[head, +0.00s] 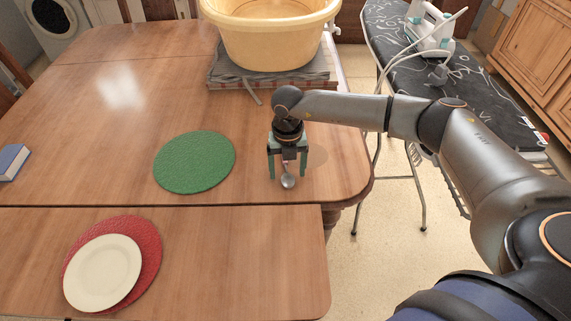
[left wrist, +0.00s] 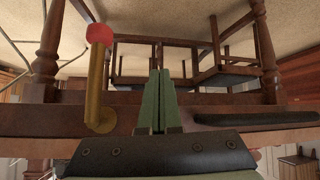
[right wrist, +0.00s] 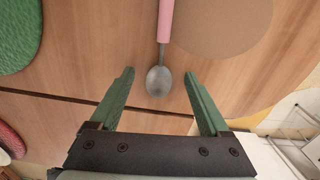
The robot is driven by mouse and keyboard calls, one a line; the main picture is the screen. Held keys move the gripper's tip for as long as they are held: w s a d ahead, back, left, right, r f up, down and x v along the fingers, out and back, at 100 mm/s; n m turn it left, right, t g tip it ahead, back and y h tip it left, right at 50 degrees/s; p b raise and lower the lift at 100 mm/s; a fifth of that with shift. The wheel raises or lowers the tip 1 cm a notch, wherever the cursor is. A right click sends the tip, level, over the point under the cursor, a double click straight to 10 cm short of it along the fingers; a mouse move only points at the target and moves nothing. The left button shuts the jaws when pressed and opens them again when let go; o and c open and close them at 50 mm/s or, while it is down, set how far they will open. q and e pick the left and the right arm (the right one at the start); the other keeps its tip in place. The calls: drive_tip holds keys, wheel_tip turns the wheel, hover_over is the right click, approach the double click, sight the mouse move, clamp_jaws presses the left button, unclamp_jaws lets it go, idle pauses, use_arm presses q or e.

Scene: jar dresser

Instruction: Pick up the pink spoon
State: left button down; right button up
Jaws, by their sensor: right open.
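The pink spoon lies on the wooden table near its right end. In the head view its grey metal bowl (head: 288,182) shows between my right fingers, and its handle is mostly hidden by the gripper. In the right wrist view the pink handle (right wrist: 165,20) points to the top and the bowl (right wrist: 158,82) lies between the fingertips. My right gripper (head: 288,177) points down over the spoon, its green fingers (right wrist: 159,75) apart on either side with nothing held. My left gripper (left wrist: 160,75) shows only in the left wrist view, its fingers together and empty.
A green round mat (head: 195,162) lies left of the spoon, and a tan round mat (right wrist: 222,25) beside its handle. A white plate (head: 102,272) rests on a red mat (head: 150,240). A yellow basin (head: 270,35) stands behind. An ironing board (head: 395,62) is at right.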

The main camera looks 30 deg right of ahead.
drive_tip(key=shift+f, duration=0.25)
clamp_jaws()
idle(0.5)
